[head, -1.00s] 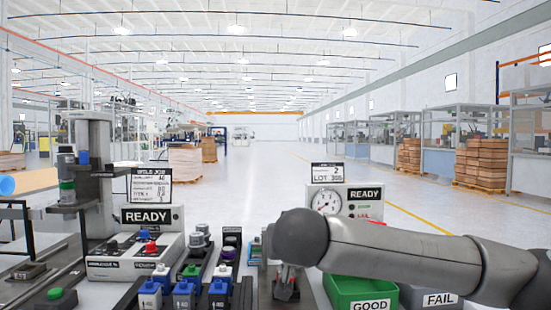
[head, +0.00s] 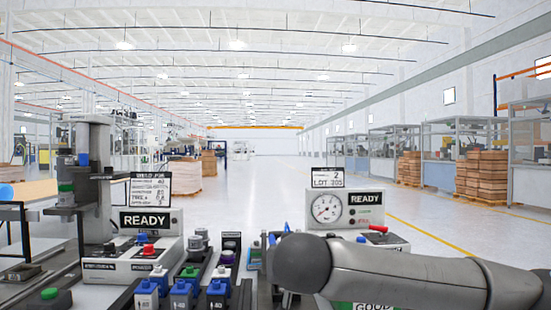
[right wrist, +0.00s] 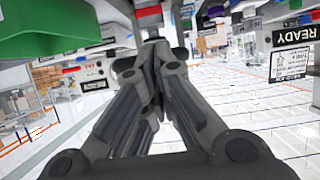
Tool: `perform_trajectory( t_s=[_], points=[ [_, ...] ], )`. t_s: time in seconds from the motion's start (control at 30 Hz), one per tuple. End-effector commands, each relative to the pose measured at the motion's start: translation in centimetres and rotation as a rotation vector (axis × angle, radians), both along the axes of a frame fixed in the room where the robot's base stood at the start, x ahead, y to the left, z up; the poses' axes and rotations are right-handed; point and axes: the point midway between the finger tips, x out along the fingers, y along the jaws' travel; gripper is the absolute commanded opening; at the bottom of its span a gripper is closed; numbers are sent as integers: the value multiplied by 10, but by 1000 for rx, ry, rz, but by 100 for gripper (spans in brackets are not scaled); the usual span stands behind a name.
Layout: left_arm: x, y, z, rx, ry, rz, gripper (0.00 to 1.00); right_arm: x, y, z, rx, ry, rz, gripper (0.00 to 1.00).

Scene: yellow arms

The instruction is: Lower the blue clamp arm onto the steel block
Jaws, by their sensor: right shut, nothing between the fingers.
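In the head view, small blue upright parts (head: 272,240) show just behind the rounded joint of my right arm. They may belong to the blue clamp arm, but its pose cannot be made out. The steel block cannot be picked out with certainty; my right arm covers much of that area. In the right wrist view my right gripper (right wrist: 152,50) is shut and empty. Its fingertips are close to a red and grey part (right wrist: 148,14), and I cannot tell whether they touch. My left gripper is not in view.
A gauge box (head: 345,209) marked READY stands behind my right arm, with a red handle (head: 378,229) beside it. Another READY panel (head: 147,220) and several blue-topped units (head: 181,287) stand to the left. The green GOOD bin (right wrist: 50,32) is near my right gripper.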

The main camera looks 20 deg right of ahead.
Motion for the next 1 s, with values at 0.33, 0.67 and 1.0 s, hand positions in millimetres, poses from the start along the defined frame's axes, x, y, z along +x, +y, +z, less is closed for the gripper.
perform_trajectory(
  t_s=[0.33, 0.67, 1.0],
  points=[
    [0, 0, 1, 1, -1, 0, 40, 0, 0, -1, 0, 0, 0, 0],
    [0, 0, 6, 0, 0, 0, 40, -1, 2, 8, 0, -1, 1, 0],
    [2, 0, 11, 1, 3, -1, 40, -23, 16, 26, -2, 1, 12, 0]
  ],
)
